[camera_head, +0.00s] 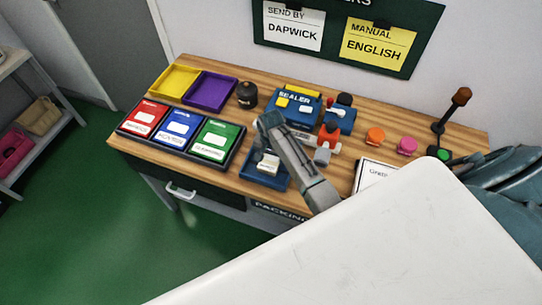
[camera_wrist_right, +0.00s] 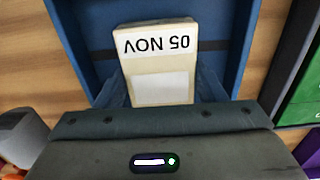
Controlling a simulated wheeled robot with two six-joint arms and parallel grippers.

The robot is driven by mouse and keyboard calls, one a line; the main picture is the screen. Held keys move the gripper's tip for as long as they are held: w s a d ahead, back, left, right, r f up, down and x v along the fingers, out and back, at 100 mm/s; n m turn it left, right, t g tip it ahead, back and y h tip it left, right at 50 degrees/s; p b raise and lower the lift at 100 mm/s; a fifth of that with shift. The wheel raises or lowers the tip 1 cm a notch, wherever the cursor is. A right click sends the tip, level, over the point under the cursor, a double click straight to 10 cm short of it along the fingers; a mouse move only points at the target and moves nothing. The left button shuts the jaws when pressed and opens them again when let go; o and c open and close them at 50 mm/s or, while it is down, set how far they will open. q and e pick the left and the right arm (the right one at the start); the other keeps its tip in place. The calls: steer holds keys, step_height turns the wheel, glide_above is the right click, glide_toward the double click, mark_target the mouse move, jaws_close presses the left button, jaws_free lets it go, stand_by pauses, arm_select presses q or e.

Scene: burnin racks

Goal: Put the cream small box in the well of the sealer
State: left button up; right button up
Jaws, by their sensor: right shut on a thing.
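The cream small box (camera_head: 268,163) is at the end of my right gripper (camera_head: 263,155), at the blue tray (camera_head: 254,177) near the table's front edge. In the right wrist view the box (camera_wrist_right: 158,75) carries an upside-down "05 NOV" label and a blank white label. My right gripper (camera_wrist_right: 160,92) is shut on it, with a finger on each side. The box is over or inside the blue tray (camera_wrist_right: 232,55); I cannot tell whether it touches the floor of it. The blue sealer (camera_head: 290,112) stands behind, at the table's back. My left gripper is not in view.
Red (camera_head: 143,117), blue (camera_head: 180,129) and green (camera_head: 217,139) packs sit in a dark rack left of the tray. Yellow (camera_head: 174,82) and purple (camera_head: 209,92) trays lie behind. Orange (camera_head: 375,136) and pink (camera_head: 407,146) items and a lever (camera_head: 449,113) stand to the right.

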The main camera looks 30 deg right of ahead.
mark_target(271, 158)
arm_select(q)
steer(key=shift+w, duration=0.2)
arm_select(e)
steer(key=shift+f, duration=0.1)
steer(key=o, duration=1)
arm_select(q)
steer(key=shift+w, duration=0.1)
arm_select(e)
steer(key=shift+o, duration=0.2)
arm_select(q)
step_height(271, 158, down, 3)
steer(key=b, duration=0.2)
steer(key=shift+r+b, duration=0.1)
steer(key=shift+b, duration=0.3)
arm_select(e)
step_height(271, 158, up, 12)
